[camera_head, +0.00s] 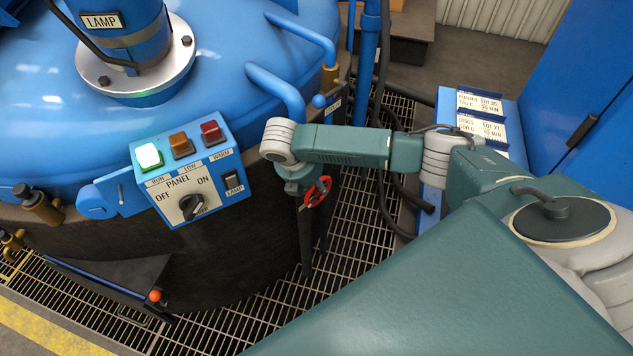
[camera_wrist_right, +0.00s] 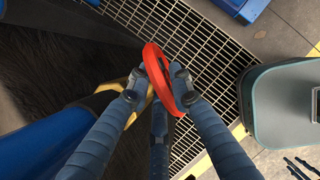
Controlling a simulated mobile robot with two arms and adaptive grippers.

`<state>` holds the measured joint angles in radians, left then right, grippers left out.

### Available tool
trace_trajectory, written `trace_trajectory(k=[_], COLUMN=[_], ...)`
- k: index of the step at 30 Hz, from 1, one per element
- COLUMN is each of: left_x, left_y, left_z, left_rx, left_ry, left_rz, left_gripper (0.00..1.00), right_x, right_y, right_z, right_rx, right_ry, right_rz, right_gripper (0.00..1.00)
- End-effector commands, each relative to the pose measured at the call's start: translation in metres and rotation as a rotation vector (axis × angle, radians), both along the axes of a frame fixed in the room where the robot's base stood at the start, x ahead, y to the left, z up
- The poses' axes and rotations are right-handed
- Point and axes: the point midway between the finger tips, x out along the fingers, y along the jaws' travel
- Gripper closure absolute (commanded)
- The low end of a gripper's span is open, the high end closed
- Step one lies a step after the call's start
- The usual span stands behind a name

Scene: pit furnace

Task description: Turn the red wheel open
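The red wheel (camera_head: 317,192) is a small ring handle at the side of the blue furnace, to the right of the control panel in the head view. In the right wrist view the red wheel (camera_wrist_right: 160,72) is seen tilted, nearly edge-on. My right gripper (camera_wrist_right: 160,86) has its fingertips on either side of the wheel's rim, closed up against it. In the head view my right wrist hangs just above and left of the wheel, and the fingers are mostly hidden. My left gripper is not in view.
The panel (camera_head: 187,178) has a lit green lamp, dark amber and red lamps, and a black knob. Blue pipes (camera_head: 281,90) and black hoses stand behind my right arm. A metal grating (camera_head: 350,240) covers the floor. A blue stand with labels (camera_head: 482,105) is at the right.

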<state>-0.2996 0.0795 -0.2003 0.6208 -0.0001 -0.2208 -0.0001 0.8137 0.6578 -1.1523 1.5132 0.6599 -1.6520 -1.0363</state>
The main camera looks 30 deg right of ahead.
Motion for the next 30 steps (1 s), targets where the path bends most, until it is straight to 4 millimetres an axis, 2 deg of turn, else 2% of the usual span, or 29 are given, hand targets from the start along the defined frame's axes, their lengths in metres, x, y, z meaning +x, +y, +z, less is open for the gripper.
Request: trace_trajectory(k=[8, 14, 22, 30], left_x=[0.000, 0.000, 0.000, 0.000], left_y=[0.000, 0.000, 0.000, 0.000], left_z=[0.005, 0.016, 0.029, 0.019], left_rx=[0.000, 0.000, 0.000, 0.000], left_ry=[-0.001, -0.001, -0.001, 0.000], left_rz=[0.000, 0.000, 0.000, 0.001], left_gripper=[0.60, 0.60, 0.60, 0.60], right_x=[-0.001, -0.002, -0.003, -0.004], right_y=[0.002, 0.006, 0.013, 0.018], right_z=[0.001, 0.002, -0.002, -0.009], right_rx=[-0.028, -0.121, -0.345, -0.597], right_ry=[-0.005, -0.026, -0.080, -0.142], right_rz=[0.001, 0.003, 0.003, 0.003], right_gripper=[1.00, 1.00, 1.00, 1.00])
